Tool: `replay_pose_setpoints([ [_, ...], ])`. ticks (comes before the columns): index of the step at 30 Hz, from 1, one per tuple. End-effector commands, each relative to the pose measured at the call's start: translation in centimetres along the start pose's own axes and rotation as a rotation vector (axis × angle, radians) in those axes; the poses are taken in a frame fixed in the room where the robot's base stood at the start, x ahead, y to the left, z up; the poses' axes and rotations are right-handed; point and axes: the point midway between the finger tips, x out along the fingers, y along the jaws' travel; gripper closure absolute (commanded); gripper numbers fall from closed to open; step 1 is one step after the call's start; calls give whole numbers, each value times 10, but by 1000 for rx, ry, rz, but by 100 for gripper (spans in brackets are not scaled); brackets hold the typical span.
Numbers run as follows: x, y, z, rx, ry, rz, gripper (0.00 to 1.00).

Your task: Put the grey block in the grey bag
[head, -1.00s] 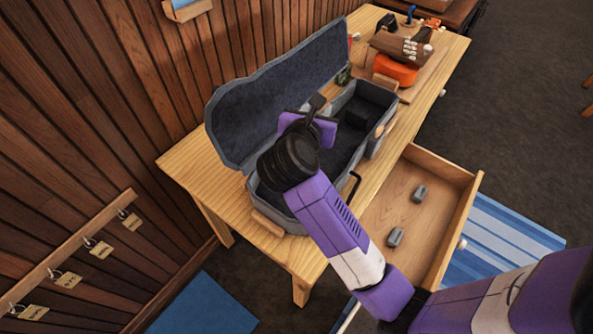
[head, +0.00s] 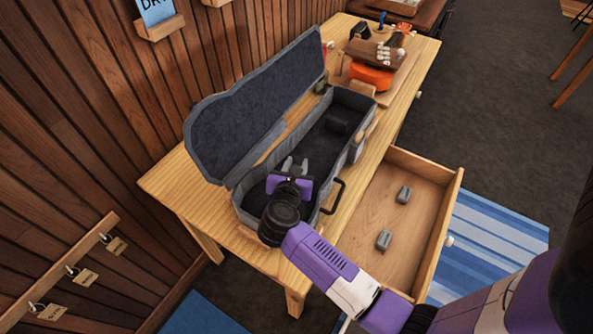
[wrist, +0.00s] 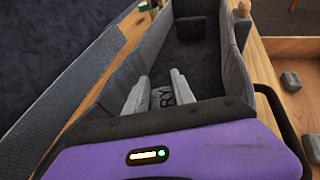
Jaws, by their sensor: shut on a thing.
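The grey bag is an open, case-shaped bag (head: 240,196) on the wooden table, with its dark-lined lid (head: 262,115) raised toward the wall. My gripper (head: 293,167) is over the near part of its open body. In the wrist view my gripper (wrist: 162,90) is shut on a small grey block (wrist: 163,98) with dark letters, of which "RY" shows. The fingers hide much of this block, and I cannot tell whether it touches the lining. Two more grey blocks, one nearer (head: 383,240) and one farther (head: 404,194), lie in the open drawer.
The open drawer (head: 362,258) juts out right of the table (head: 165,185). A handle (head: 333,197) sticks out on the bag's right side. An orange instrument (head: 370,77) and other items stand at the table's far end. The plank wall is close on the left.

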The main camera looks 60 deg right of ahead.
Motion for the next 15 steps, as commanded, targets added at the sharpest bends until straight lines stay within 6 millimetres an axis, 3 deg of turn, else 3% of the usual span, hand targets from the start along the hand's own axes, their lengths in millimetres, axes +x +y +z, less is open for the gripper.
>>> replay_pose_setpoints([
  [6, 10, 0, -26, -1, 1, -1, 100],
  [15, 11, 0, -28, 0, 1, 0, 100],
])
